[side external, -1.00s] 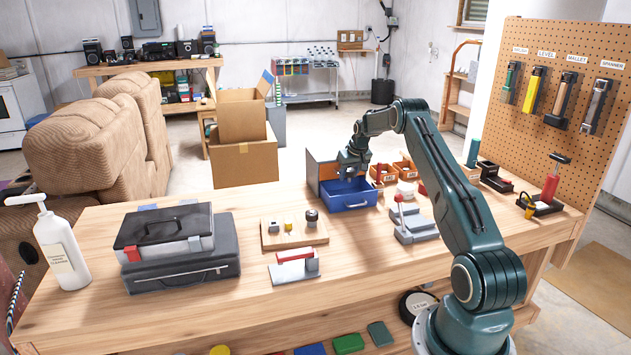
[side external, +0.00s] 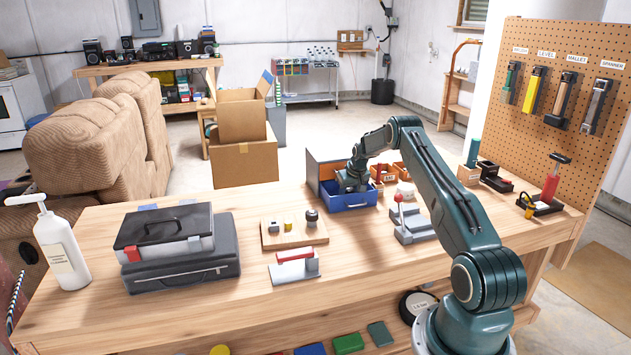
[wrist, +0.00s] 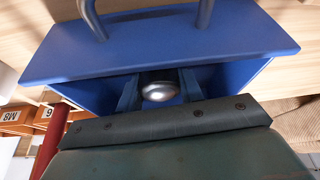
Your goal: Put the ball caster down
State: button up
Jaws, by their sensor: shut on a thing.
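The ball caster (wrist: 159,91) shows in the wrist view as a shiny metal ball in a dark mount. My gripper (wrist: 158,90) is shut on it, with one blue-grey finger on each side. In the side view my gripper (side external: 350,184) reaches down into the open blue drawer (side external: 352,203), and the caster is hidden there. In the wrist view the drawer front (wrist: 160,48) with its handle lies just beyond the caster. I cannot tell whether the caster touches the drawer floor.
Orange bins (side external: 388,173) stand right of the drawer. A grey clamp with a red-knobbed lever (side external: 410,222) is in front of them. A wooden board with small parts (side external: 294,232) lies to the left.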

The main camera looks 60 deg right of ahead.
jog(key=shift+f, duration=0.15)
jog(key=o, duration=1)
jog(key=v, duration=1.2)
dwell(0.4)
